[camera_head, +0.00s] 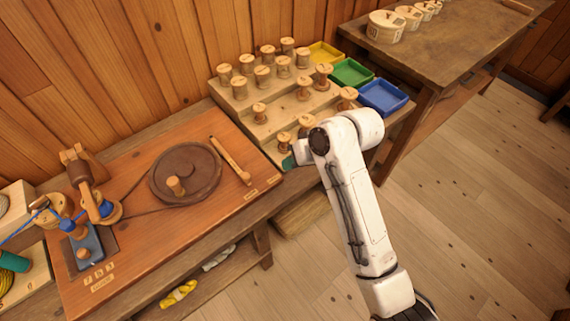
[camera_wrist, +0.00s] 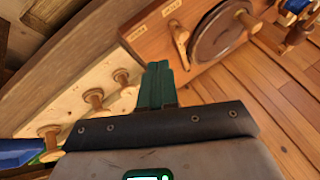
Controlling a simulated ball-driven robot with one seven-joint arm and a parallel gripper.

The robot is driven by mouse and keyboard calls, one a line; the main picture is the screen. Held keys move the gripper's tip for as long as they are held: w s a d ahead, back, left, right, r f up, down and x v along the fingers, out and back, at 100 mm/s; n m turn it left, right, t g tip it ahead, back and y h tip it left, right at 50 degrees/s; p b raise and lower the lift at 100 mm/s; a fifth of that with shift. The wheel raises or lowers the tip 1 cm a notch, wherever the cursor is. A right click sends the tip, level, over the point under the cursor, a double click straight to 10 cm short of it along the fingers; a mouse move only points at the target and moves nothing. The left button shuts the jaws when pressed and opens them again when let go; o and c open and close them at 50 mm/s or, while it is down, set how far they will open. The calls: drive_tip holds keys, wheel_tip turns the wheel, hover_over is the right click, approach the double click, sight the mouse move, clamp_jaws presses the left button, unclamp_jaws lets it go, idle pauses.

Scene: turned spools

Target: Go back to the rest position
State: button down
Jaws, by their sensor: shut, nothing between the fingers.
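My white arm reaches up from the lower right in the head view, bent at the elbow. My gripper (camera_head: 289,162) shows there only as a bit of green, next to the front end of the stepped spool rack (camera_head: 262,132); the rest is hidden behind my arm. In the wrist view my gripper's green fingers (camera_wrist: 157,84) are together with nothing between them. Wooden spools (camera_wrist: 94,97) stand on the rack to the left of the fingers. I cannot tell whether the fingers touch the rack.
A winding board with a dark disc (camera_head: 186,173) and a wooden lever (camera_head: 229,158) lies left of the rack. Yellow, green and blue trays (camera_head: 383,97) stand behind it. A side table (camera_head: 440,45) holds round labelled boxes. The floor at right is clear.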

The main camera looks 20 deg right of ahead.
idle(0.6)
drive_tip(key=s+d+f+g+h, duration=0.1)
drive_tip(key=s+d+f+h, duration=0.1)
drive_tip(key=s, duration=0.8)
drive_tip(key=s+d+f+m+g+h, duration=0.1)
drive_tip(key=s+d+f+h, duration=0.1)
drive_tip(key=s+d+f, duration=0.2)
drive_tip(key=s+d+f+g+h, duration=0.1)
drive_tip(key=s+d+f, duration=0.2)
drive_tip(key=s, duration=1.4)
drive_tip(key=d, duration=0.4)
drive_tip(key=shift+s+d+m+g+h, duration=0.3)
drive_tip(key=shift+m+h, duration=0.1)
drive_tip(key=shift+f, duration=0.1)
